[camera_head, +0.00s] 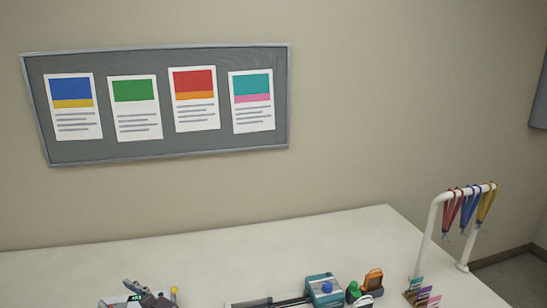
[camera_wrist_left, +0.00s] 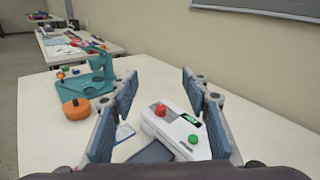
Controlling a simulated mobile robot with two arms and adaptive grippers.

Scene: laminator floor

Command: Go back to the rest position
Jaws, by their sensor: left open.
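My left gripper (camera_head: 146,294) shows at the bottom left of the head view, partly cut off by the lower edge. In the left wrist view my left gripper (camera_wrist_left: 157,88) is open, its blue-grey finger pads wide apart with nothing between them. Beyond and below the fingers is a white device (camera_wrist_left: 160,126) with a red knob, a green button and a lit green display. A corner of this device (camera_head: 112,303) also shows beside the gripper in the head view. My right gripper is not in view.
A white table (camera_head: 230,245) runs along the wall. A teal box (camera_head: 322,284), colored items and a lanyard rack (camera_head: 430,228) stand on its right. A teal device (camera_wrist_left: 88,86) and orange disc (camera_wrist_left: 76,108) stand left in the wrist view.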

